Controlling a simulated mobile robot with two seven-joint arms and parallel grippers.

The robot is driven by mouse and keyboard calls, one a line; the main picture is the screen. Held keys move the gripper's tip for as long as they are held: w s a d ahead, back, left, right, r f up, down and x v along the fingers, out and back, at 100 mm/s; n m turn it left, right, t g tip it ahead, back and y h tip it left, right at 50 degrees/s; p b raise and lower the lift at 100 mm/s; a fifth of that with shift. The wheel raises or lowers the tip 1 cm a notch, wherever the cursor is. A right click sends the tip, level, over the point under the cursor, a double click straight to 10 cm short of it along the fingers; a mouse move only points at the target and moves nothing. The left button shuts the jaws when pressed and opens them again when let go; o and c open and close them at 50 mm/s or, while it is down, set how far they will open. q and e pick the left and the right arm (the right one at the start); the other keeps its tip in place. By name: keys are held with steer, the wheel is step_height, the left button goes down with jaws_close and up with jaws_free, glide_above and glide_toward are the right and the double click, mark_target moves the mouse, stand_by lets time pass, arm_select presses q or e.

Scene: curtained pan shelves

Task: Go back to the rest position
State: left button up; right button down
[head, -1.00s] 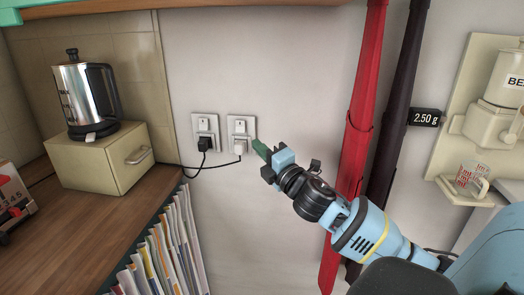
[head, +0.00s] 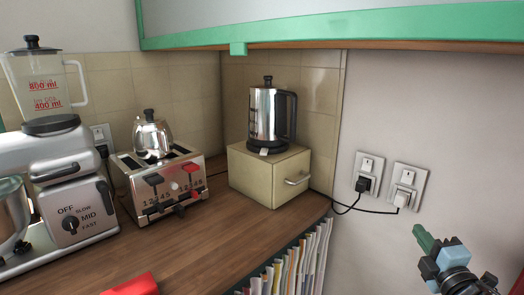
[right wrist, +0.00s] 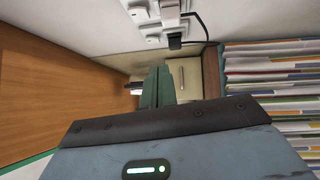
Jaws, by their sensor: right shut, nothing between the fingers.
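My right gripper (head: 424,238) is at the lower right of the head view, in front of the wall and just below the two wall sockets. Its green fingers are shut together with nothing between them. They also show shut in the right wrist view (right wrist: 158,88), near the middle. My left gripper is in neither view now.
Two wall sockets (head: 369,173) (head: 407,188) hold plugs. A kettle (head: 270,118) stands on a beige drawer box (head: 262,172). A toaster (head: 160,185), a mixer (head: 60,180) and a jug (head: 45,85) share the wooden counter (head: 190,255). Files (head: 300,262) stand below it. A green-edged cupboard (head: 330,32) hangs above.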

steer(key=s+a+f+m+g, duration=0.2)
steer(key=s+a+f+m, duration=0.15)
steer(key=f, duration=0.45)
steer(key=s+a+f+m+g+y+p, duration=0.1)
steer(key=s+a+f+m+g, duration=0.1)
steer(key=s+f, duration=0.45)
steer(key=s+a+f+m+g, duration=0.1)
steer(key=s+a+f+m, duration=0.15)
steer(key=f, duration=0.65)
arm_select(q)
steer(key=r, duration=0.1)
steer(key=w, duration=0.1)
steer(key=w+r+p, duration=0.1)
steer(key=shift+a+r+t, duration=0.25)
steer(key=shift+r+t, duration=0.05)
arm_select(e)
steer(key=s+a+f+m+g, duration=0.2)
steer(key=s+a+f+m, duration=0.2)
steer(key=s, duration=0.7)
steer(key=s+a+f+m+g+y, duration=0.1)
steer(key=s+a+f+m+g, duration=0.2)
steer(key=s+a+f, duration=0.4)
steer(key=s+f+m, duration=0.1)
steer(key=s+f, duration=0.1)
steer(key=s, duration=0.3)
steer(key=shift+a+y, duration=0.25)
steer(key=shift+y, duration=0.05)
steer(key=shift+f, duration=0.1)
